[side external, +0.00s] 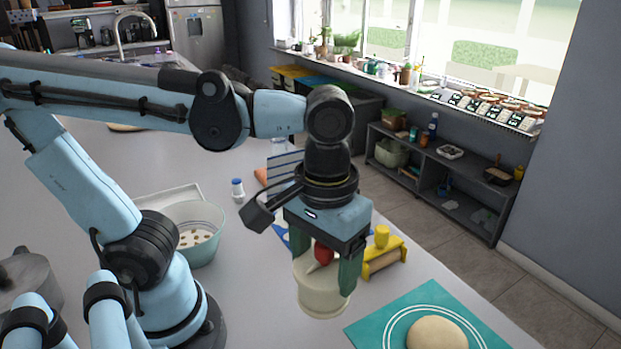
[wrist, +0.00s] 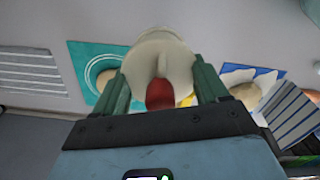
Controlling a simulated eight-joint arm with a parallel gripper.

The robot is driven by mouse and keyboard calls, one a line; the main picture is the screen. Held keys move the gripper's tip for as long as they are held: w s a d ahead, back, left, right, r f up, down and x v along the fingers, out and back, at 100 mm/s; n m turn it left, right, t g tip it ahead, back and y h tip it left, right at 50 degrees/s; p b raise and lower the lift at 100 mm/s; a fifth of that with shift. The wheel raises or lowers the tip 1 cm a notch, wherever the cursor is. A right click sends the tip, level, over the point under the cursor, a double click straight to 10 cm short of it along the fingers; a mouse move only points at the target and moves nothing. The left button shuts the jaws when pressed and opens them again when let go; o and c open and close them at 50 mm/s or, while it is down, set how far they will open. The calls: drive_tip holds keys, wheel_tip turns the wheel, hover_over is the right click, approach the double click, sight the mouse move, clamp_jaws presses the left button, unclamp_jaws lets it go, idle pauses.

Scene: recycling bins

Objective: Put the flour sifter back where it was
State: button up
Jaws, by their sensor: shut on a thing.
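The flour sifter (side external: 322,296) is a cream, rounded container with a red part (side external: 322,254) at its top. My gripper (side external: 326,272), with green fingers, points down and is shut on it, one finger on each side. The sifter looks upright. I cannot tell whether its base touches the counter or hangs just above it. In the wrist view the sifter (wrist: 160,52) sits between both fingers, with the red part (wrist: 160,94) close to the palm.
A teal mat (side external: 364,329) with a dough round (side external: 437,334) lies to the right, near the counter edge. A yellow stand (side external: 384,259) is close behind the gripper. A pale green bowl (side external: 203,245), a small shaker (side external: 238,190) and a striped blue-and-white item (side external: 284,168) stand left.

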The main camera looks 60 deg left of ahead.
drive_tip(key=shift+s+d+f, duration=0.1)
drive_tip(key=shift+s+d, duration=0.1)
drive_tip(key=shift+s, duration=0.2)
drive_tip(key=shift+a+f+m, duration=0.1)
drive_tip(key=shift+f+m, duration=0.05)
drive_tip(key=shift+m, duration=0.15)
drive_tip(key=shift+w+a+f, duration=1.1)
drive_tip(key=shift+a+f, duration=0.4)
drive_tip(key=shift+f, duration=0.3)
drive_tip(key=shift+w+a+f, duration=1.1)
drive_tip(key=shift+a+f, duration=0.45)
drive_tip(key=shift+f, duration=0.25)
drive_tip(key=shift+w+a+f, duration=1.1)
drive_tip(key=shift+a+f, duration=0.4)
drive_tip(key=shift+f, duration=0.3)
drive_tip(key=shift+f, duration=0.15)
drive_tip(key=o, duration=0.9)
drive_tip(key=shift+o, duration=0.2)
